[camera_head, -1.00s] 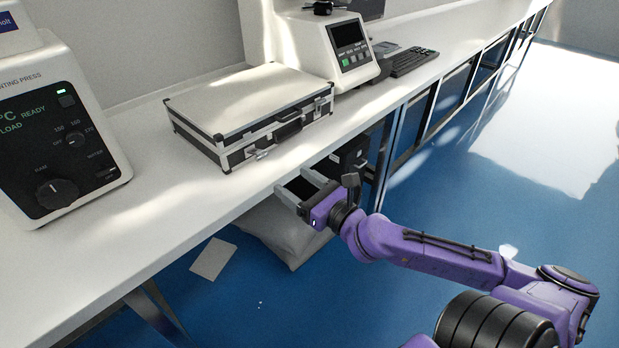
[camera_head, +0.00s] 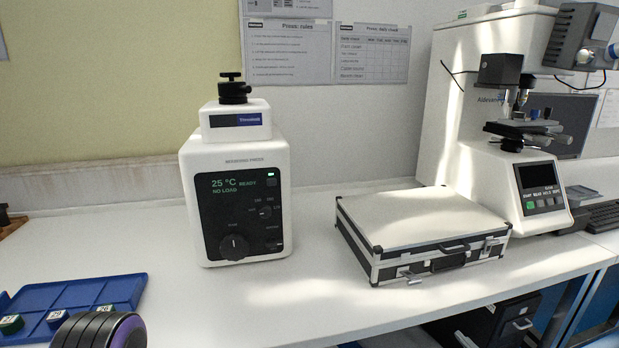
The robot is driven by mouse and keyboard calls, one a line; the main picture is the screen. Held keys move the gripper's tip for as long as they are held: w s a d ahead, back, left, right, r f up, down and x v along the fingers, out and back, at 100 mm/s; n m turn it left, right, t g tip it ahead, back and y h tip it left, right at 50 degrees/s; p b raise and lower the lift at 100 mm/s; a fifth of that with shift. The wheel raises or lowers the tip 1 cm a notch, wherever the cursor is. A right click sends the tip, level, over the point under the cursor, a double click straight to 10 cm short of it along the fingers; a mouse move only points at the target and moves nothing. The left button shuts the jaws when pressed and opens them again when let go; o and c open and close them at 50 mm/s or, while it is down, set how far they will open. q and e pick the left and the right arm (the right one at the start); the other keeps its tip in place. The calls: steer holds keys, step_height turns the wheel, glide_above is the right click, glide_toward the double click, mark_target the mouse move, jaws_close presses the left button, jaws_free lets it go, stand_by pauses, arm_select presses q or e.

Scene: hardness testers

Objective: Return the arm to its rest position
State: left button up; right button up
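Neither gripper shows in the head view now. A purple and black rounded part of my own arm (camera_head: 98,330) shows at the bottom left edge, in front of the blue tray. Its gripper end is out of the picture, and my other arm is out of the picture too.
A white mounting press (camera_head: 222,165) stands on the white bench (camera_head: 190,310). A closed silver case (camera_head: 420,225) lies right of it, before a white hardness tester (camera_head: 500,170). A blue tray (camera_head: 125,288) with small labelled blocks is at lower left. The bench front centre is clear.

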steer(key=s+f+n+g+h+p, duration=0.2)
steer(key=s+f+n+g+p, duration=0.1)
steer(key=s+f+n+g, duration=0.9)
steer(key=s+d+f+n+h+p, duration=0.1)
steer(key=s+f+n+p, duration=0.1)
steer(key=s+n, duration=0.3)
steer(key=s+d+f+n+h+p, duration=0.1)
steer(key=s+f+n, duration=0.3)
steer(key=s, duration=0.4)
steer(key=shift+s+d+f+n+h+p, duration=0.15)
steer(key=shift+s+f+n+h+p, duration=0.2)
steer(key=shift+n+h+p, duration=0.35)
